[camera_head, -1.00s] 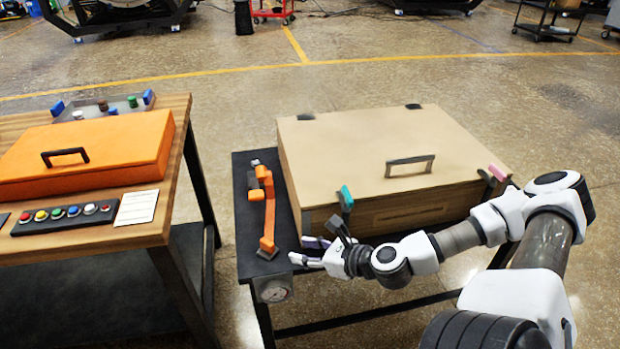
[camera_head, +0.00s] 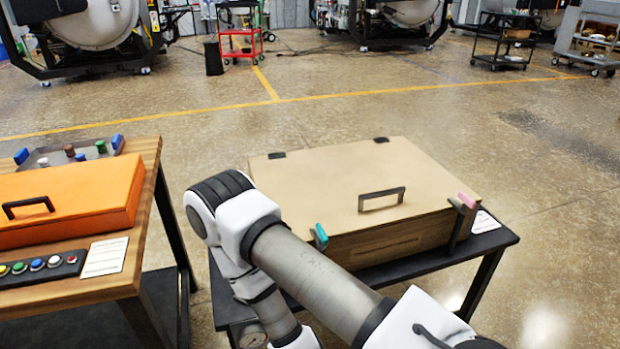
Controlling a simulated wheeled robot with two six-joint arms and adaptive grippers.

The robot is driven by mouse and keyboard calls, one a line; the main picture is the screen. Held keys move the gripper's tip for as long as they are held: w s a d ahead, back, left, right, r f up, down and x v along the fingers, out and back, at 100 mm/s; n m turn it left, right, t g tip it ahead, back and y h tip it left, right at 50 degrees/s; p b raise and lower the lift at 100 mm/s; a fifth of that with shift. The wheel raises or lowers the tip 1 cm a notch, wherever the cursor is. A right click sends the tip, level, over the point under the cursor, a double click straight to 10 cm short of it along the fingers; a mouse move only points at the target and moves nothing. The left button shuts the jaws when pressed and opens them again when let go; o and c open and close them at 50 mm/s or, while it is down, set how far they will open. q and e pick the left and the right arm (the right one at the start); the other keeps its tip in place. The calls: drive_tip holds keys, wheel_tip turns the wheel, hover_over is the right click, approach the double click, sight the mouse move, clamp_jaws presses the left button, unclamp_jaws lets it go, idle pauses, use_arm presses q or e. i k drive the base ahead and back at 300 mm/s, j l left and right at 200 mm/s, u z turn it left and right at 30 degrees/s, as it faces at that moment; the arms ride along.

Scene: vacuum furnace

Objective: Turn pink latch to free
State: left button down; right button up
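The pink latch (camera_head: 467,201) is at the front right corner of the closed tan box (camera_head: 350,175). Its pink tip tops a dark upright bar against the box's front edge. The teal latch (camera_head: 320,236) is at the front left corner, close beside my arm in the picture. The box lid has a dark handle (camera_head: 381,198). My arm enters from the lower right, crosses in front of the box's left part and bends down at the left. Its gripper is outside the frame. My other gripper is not in view either.
The box stands on a dark table (camera_head: 440,271), with a white label at its right. A wooden table (camera_head: 140,170) at left carries an orange case (camera_head: 90,195) and a button panel (camera_head: 40,266). Open floor lies behind and right of the box's table.

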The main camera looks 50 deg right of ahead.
sight(467, 200)
drive_tip(key=z, duration=2.45)
